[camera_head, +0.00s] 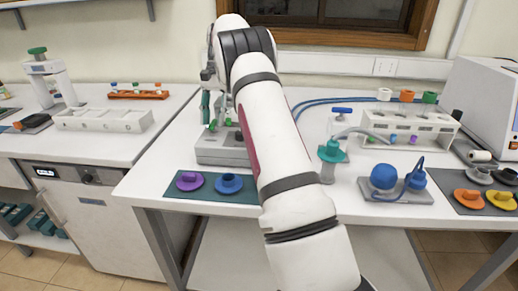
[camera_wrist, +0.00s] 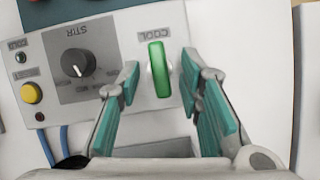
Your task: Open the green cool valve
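The green cool valve (camera_wrist: 159,69) is an elongated handle on a light panel, standing roughly vertical in the wrist view with the label COOL above it, upside down. My gripper (camera_wrist: 163,73) is open, with one teal-padded finger on each side of the handle. A gap shows between each finger and the handle, and nothing is held. In the head view my gripper (camera_head: 207,105) is partly hidden by my arm, above a grey device (camera_head: 222,148) on the table. Small green parts show there, but I cannot tell which is the valve.
Left of the valve, the panel carries a black STIR knob (camera_wrist: 75,63) and a yellow button (camera_wrist: 32,93). Blue hoses (camera_head: 316,101) run behind the device. A green mat (camera_head: 208,196) with purple and blue lids lies in front. A teal-topped bottle (camera_head: 330,160) stands to the right.

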